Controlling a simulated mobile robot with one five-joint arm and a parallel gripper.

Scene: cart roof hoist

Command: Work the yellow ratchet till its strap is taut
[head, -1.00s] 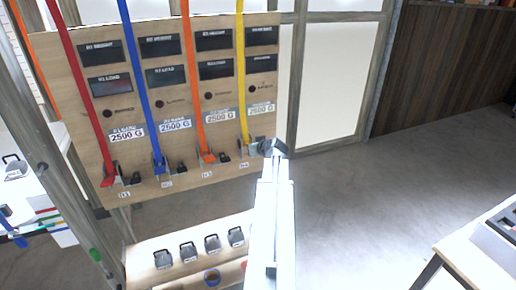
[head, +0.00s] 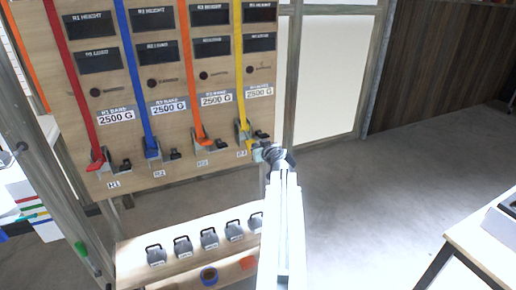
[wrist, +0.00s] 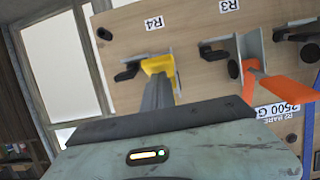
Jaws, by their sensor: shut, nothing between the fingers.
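The yellow strap (head: 239,75) runs straight down the wooden board to the yellow ratchet (head: 243,138) above the R4 label. In the wrist view, which is turned upside down, the yellow ratchet (wrist: 157,65) shows as a yellow piece on a grey metal frame, with a black handle end beside it. My gripper (head: 268,153) is shut and empty, just below and right of this ratchet. In the wrist view my gripper (wrist: 155,121) fills the bottom and covers the near end of the ratchet's frame. I cannot tell whether they touch.
The orange ratchet (wrist: 252,75) at R3 is close beside the yellow one. Blue (head: 152,148) and red (head: 97,160) ratchets are farther left. A low bench (head: 130,245) with several padlock-like weights stands below the board. A table (head: 480,240) is at the right; floor between is clear.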

